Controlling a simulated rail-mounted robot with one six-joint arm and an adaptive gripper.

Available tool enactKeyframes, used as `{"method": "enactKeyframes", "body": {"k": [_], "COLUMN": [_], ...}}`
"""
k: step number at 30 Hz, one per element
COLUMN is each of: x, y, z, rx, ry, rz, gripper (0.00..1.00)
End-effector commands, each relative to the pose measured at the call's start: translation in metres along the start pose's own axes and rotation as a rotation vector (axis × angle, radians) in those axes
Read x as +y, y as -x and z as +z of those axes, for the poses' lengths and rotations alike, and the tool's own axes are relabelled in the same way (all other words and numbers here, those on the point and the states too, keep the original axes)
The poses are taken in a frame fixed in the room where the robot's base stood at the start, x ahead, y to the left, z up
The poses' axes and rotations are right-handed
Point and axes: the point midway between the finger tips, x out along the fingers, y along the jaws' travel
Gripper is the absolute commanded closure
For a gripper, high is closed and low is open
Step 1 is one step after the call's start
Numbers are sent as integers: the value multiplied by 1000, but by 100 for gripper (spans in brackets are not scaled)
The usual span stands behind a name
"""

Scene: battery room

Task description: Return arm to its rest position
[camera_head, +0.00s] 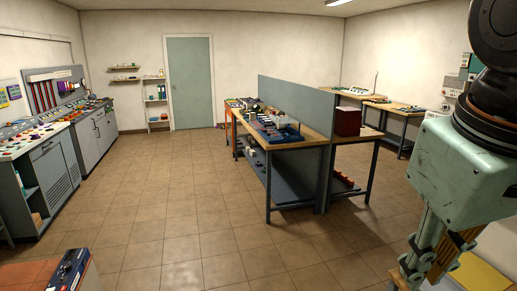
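My gripper (432,262) is large and close at the right edge of the head view. It has a worn pale-green body below a black wrist joint of my arm (495,85). Its linked fingers point down and are partly cut off by the bottom of the picture. The fingertips do not show clearly, so I cannot tell whether they are apart or together. No object shows clearly between them.
A workbench (300,140) with a grey divider (295,103) stands mid-room. A control console (50,170) lines the left wall. Side tables (400,108) stand at the back right. A boxed device (72,272) sits at bottom left. The tiled floor (185,195) between is clear.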

Motion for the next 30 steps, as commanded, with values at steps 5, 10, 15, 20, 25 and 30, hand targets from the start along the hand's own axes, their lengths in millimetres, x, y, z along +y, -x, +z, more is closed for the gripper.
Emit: {"method": "enactKeyframes", "body": {"k": [5, 10, 15, 20, 25, 30], "x": [-18, -31, -38, -40, -40, -40], "y": [-5, -9, -11, -12, -12, -12], "z": [24, 40, 48, 50, 50, 50], "rx": [44, 73, 89, 92, 92, 92], "ry": [-59, -106, -131, -138, -138, -137], "rz": [-37, -66, -82, -86, -86, -86], "gripper": [88, 88, 88, 88, 88, 88]}}
